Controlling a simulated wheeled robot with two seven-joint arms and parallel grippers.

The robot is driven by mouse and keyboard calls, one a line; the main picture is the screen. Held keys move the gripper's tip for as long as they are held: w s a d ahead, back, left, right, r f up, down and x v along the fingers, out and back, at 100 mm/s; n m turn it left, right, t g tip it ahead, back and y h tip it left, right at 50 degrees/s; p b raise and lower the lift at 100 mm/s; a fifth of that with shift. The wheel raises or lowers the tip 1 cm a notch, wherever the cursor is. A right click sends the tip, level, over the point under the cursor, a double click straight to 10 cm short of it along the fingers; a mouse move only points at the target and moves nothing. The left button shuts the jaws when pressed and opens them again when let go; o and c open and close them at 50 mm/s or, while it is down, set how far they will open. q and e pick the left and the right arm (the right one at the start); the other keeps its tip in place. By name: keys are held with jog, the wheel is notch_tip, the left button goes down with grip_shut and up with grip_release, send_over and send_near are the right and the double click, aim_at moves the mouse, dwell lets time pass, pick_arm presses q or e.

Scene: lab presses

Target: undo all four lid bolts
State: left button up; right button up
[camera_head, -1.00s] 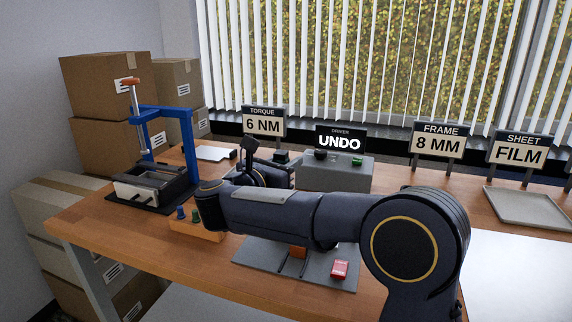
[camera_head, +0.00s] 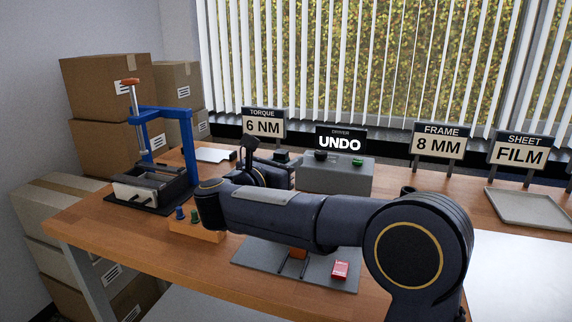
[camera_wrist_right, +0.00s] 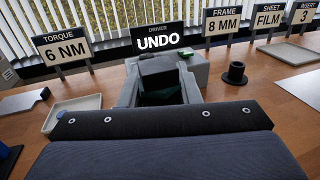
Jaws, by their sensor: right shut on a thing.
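My right gripper (camera_wrist_right: 160,90) is shut on a dark tool (camera_wrist_right: 160,70) with a blocky top, which shows between its two grey fingers in the wrist view. Something dark green shows just below that top. I cannot make out any lid bolts. My forearm covers much of the grey plate (camera_head: 322,276) and what stands on it. My left gripper is not in view.
A blue press (camera_head: 165,112) stands at the left. An orange rack (camera_head: 196,231) with blue and green pieces sits before it. A red button block (camera_head: 340,270) lies on the plate. A grey tray (camera_head: 525,208) is at the right. A black flanged piece (camera_wrist_right: 235,73) stands right of the tool.

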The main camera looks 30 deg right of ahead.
jog(key=shift+f+b, duration=0.8)
jog(key=shift+b, duration=0.25)
dwell(1.0)
jog(key=shift+f+b, duration=0.15)
jog(key=shift+b, duration=0.45)
dwell(0.8)
jog(key=shift+r, duration=0.25)
dwell(0.5)
jog(key=shift+r+p, duration=0.4)
jog(key=shift+r, duration=1.5)
